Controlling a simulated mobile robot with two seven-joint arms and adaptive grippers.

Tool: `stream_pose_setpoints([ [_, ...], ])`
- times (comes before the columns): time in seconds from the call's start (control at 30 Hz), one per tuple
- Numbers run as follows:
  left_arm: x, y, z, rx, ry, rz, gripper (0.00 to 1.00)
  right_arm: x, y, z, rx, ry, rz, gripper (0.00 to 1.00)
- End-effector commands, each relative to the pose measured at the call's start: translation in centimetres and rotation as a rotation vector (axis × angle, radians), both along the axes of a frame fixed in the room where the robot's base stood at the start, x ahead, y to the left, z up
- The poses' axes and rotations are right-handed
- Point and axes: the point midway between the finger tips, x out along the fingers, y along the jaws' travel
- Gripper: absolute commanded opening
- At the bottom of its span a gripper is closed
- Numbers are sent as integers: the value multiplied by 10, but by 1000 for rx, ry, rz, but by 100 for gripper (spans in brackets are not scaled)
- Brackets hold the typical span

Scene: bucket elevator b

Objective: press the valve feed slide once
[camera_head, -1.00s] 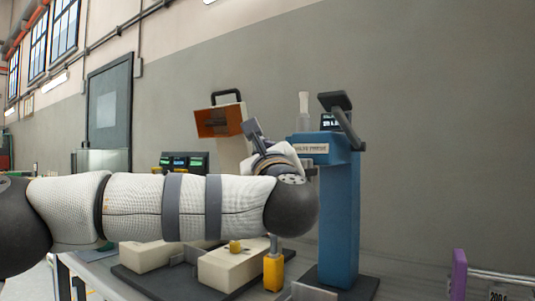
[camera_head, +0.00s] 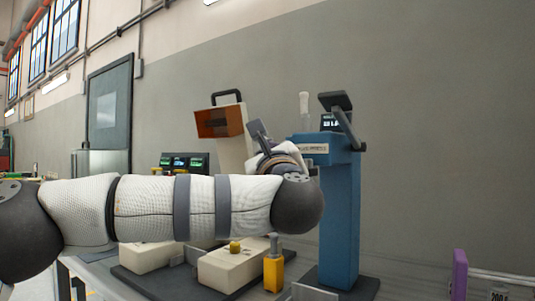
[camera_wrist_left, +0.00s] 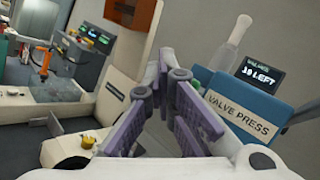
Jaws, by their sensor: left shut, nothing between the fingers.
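The blue valve press (camera_head: 338,220) stands upright on the bench, right of centre in the head view. Its label (camera_wrist_left: 238,117) and a small display reading "10 LEFT" (camera_wrist_left: 258,74) show in the left wrist view. A clear tube (camera_head: 304,110) stands on its top; it also shows in the wrist view (camera_wrist_left: 234,38). I cannot tell which part is the valve feed slide. My left gripper (camera_wrist_left: 167,85) has purple fingers, shut and empty, in front of and beside the press. In the head view my arm's wrist hides most of it. My right gripper is not in view.
A cream machine with an orange window (camera_head: 219,122) stands left of the press. Cream blocks, one with a yellow knob (camera_head: 235,246), lie on a dark plate below my arm. A yellow post (camera_head: 273,273) and a purple plate (camera_head: 459,273) stand near the front.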

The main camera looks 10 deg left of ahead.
Motion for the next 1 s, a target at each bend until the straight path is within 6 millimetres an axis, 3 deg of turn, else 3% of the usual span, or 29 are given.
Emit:
stream_pose_setpoints([
  [0.57,4,-2,-1,1,2,-1,0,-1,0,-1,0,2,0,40],
  [1.0,-18,7,-2,1,3,-2,0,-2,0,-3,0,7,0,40],
])
